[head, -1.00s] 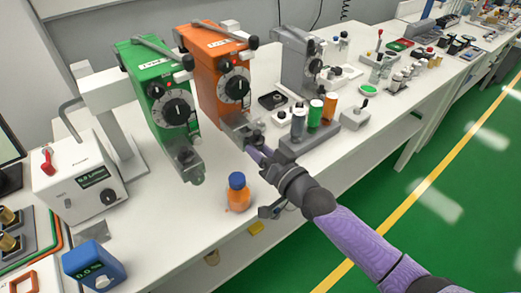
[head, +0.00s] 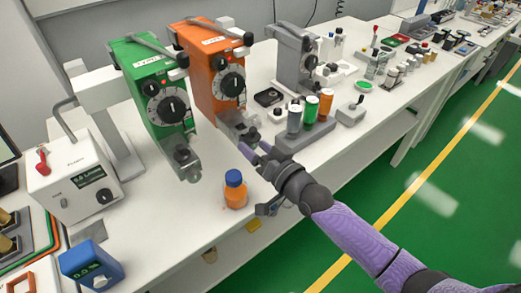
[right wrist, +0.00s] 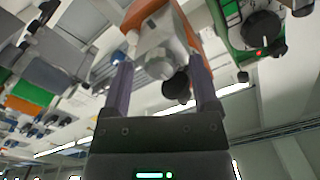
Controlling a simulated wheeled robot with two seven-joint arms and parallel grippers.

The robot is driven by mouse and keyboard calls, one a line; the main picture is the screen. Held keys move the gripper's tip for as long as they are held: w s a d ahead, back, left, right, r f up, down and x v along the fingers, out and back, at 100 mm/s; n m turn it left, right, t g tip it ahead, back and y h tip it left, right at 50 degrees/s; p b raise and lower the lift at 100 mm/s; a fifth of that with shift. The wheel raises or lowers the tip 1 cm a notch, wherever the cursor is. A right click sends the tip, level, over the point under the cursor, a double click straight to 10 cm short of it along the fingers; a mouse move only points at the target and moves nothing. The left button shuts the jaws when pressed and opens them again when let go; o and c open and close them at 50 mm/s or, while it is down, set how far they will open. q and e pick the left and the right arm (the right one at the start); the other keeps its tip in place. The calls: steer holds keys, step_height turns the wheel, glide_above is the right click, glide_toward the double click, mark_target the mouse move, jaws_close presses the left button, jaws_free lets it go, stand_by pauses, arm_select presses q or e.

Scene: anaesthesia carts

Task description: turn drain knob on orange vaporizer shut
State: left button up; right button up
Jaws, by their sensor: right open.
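The orange vaporizer (head: 205,62) stands between the green and grey ones, with its dial facing front. Its grey drain block (head: 232,122) juts out low at the front and carries a dark drain knob (head: 249,135). My right gripper (head: 255,149) is open just in front of that knob. In the right wrist view the two fingers of my gripper (right wrist: 162,78) stand apart, with the dark knob (right wrist: 177,86) between them, nearer the right finger. I cannot tell whether either finger touches it. My left gripper is not in view.
The green vaporizer (head: 146,75) stands close on the left, its own drain block projecting forward. An orange bottle with a blue cap (head: 235,190) stands near the table edge beside my right wrist. A grey rack with several bottles (head: 300,137) is close on the right.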

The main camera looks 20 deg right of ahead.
steer(key=p+v, duration=0.2)
steer(key=v, duration=0.8)
steer(key=shift+f, duration=0.1)
steer(key=s+d+f+g+h, duration=0.2)
steer(key=s+f, duration=0.1)
steer(key=f, duration=0.5)
steer(key=s+d+f+n+g+h, duration=0.1)
steer(key=s+f+g, duration=0.2)
steer(key=f, duration=0.5)
steer(key=s+d+f+g+h, duration=0.2)
steer(key=s+f, duration=0.1)
steer(key=f, duration=0.5)
steer(key=s+a+f+n+g, duration=0.1)
steer(key=s+f+g, duration=0.2)
steer(key=s, duration=0.5)
steer(key=s+a+f+n+g+h, duration=0.1)
steer(key=s+f+g, duration=0.2)
steer(key=s+f, duration=0.2)
steer(key=s+a+f+n+g+b, duration=0.1)
steer(key=s+f+g, duration=0.2)
steer(key=s, duration=0.9)
steer(key=shift+a+f+h, duration=0.3)
steer(key=shift+a+f, duration=0.1)
steer(key=shift+f, duration=0.45)
